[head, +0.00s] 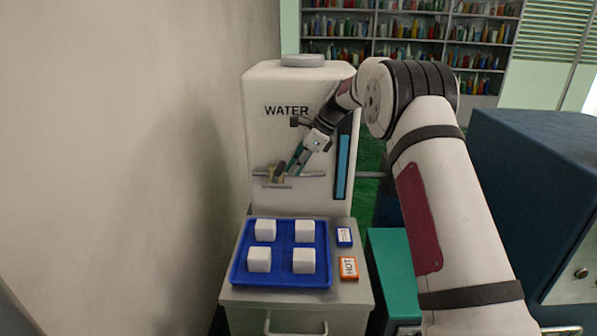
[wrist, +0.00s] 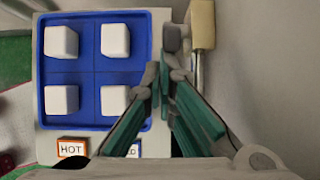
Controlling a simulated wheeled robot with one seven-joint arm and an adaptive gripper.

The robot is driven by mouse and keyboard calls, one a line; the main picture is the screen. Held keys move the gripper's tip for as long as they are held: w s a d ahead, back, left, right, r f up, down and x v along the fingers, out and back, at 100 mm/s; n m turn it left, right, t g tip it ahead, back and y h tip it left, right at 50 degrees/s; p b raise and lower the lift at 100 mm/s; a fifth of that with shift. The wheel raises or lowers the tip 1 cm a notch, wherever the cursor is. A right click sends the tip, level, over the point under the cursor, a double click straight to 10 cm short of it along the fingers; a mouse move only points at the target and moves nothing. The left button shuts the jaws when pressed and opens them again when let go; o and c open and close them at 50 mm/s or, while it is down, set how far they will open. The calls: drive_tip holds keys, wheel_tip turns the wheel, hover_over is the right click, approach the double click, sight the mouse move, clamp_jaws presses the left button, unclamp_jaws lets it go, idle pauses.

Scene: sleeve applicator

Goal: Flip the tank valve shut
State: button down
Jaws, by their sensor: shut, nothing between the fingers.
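The white water tank (head: 270,130) stands upright at the back, labelled WATER, with a blue level strip on its right front. The tank valve (head: 275,177) is on a horizontal pipe low on its front. In the wrist view the valve's brass-coloured body (wrist: 203,25) is at the top, with a grey knob-like part (wrist: 172,38) to its left. My gripper (head: 294,168) is shut and empty, at the valve from the right. Its green fingers (wrist: 164,76) point at the grey part. I cannot tell whether they touch it. The fingers partly hide the valve in the head view.
Below the valve, a blue tray (head: 239,272) with several white cubes sits on a grey cabinet (head: 290,299). Blue (head: 344,237) and orange HOT (head: 348,268) labelled blocks lie beside it. A wall (head: 130,150) is close on the left. A dark blue cabinet (head: 530,190) stands right.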

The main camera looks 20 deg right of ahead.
drive_tip(key=shift+w+a+r+g+h, duration=0.2)
drive_tip(key=shift+a+r+h, duration=0.2)
drive_tip(key=shift+a+h, duration=0.15)
drive_tip(key=shift+w+a+r+g+h, duration=0.1)
drive_tip(key=shift+a+r+g+h, duration=0.1)
drive_tip(key=shift+a+r+h, duration=0.3)
drive_tip(key=shift+d+f, duration=0.1)
